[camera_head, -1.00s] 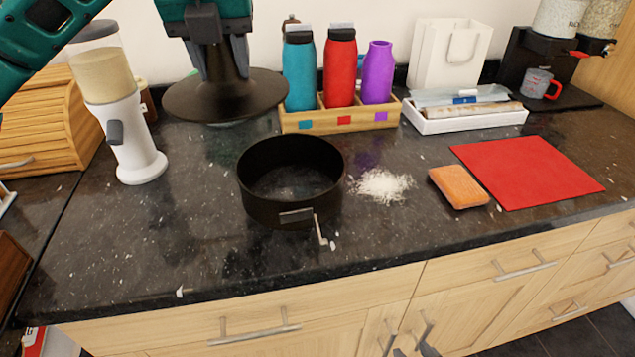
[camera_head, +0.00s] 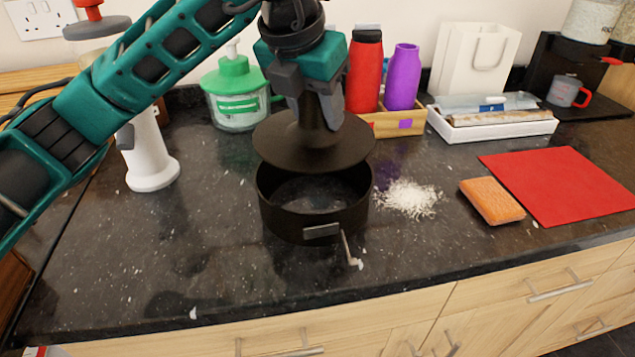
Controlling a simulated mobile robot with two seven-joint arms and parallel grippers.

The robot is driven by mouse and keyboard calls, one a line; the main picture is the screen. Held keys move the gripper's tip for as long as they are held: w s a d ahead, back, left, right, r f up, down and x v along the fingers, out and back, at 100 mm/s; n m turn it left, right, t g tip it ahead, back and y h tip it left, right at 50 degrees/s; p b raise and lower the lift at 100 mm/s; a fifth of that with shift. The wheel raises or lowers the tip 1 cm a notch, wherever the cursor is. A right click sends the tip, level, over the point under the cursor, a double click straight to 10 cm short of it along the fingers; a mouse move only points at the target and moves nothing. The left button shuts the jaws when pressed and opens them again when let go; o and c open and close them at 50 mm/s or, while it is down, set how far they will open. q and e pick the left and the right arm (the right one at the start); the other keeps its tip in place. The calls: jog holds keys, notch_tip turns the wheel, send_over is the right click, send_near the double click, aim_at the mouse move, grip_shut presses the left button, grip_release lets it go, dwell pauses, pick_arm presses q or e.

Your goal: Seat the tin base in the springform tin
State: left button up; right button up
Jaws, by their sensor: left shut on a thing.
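The springform tin (camera_head: 313,226) is a dark round ring standing on the granite counter, its latch lever at the front swung out. The dark tin base (camera_head: 285,150) is a round disc with a raised centre post. My left gripper (camera_head: 318,118) is shut on that post and holds the base above the tin, roughly level. The base covers the far part of the tin's opening and sits slightly towards the back. A gap shows at the front, where the counter is visible inside the ring. My right gripper is not in view.
Behind stand a red bottle (camera_head: 364,75), a purple bottle (camera_head: 403,78) and a green-lidded jar (camera_head: 236,95). The counter's front left is clear.

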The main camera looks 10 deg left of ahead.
aim_at(302, 143)
pick_arm(q)
notch_tip(302, 143, down, 12)
jog(key=shift+f+b, duration=0.25)
jog(key=shift+b, duration=0.1)
jog(key=shift+f, duration=0.25)
jog(key=o, duration=1.1)
jog(key=shift+r, duration=0.1)
jog(key=shift+o, duration=0.2)
jog(key=shift+r, duration=0.45)
jog(key=v, duration=1.1)
jog(key=shift+s+r+p, duration=0.2)
jog(key=shift+p, duration=0.2)
